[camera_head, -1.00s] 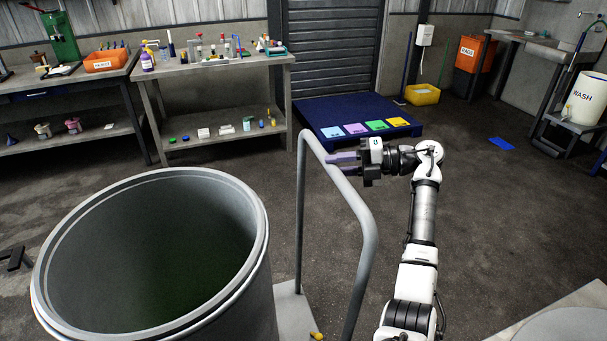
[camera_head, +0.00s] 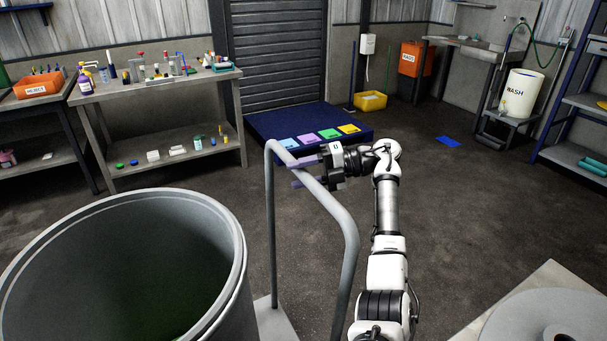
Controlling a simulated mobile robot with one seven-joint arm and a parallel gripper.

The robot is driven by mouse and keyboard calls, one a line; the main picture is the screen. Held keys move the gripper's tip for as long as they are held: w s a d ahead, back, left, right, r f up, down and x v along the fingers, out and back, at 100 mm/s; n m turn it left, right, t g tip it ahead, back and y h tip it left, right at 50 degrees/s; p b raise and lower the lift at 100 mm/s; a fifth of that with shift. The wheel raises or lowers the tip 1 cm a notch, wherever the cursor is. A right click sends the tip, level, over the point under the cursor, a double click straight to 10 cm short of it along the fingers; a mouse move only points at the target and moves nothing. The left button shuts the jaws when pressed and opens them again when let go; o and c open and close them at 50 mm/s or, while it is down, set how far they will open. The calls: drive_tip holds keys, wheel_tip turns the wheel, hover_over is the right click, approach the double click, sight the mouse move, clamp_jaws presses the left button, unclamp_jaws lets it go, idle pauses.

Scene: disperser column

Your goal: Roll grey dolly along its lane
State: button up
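The grey dolly stands in front of me; its tall tubular handle (camera_head: 347,240) rises beside a large grey drum (camera_head: 236,222), and a strip of its flat deck (camera_head: 275,322) shows below. The drum is open at the top, dark inside, and fills the lower left. My gripper (camera_head: 299,173) reaches in from the right at the handle's upper bar. Its two purple fingers are spread apart, one above and one below the sloping bar, with the bar crossing between them. I cannot tell whether either finger touches it. The dolly's wheels and lane are out of sight.
A dark blue platform (camera_head: 262,124) with coloured squares lies beyond, before a shutter. A workbench (camera_head: 95,95) with bottles stands at the back left. A wash barrel (camera_head: 520,95) and a blue rack (camera_head: 565,110) stand at the right. Dark floor (camera_head: 470,210) between is clear.

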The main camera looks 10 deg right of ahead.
drive_tip(key=shift+s+d+r, duration=0.1)
drive_tip(key=shift+d+r, duration=0.05)
drive_tip(key=shift+d, duration=0.15)
drive_tip(key=shift+b+v, duration=0.6)
drive_tip(key=shift+v, duration=5.4)
drive_tip(key=shift+s, duration=0.15)
drive_tip(key=shift+r, duration=0.1)
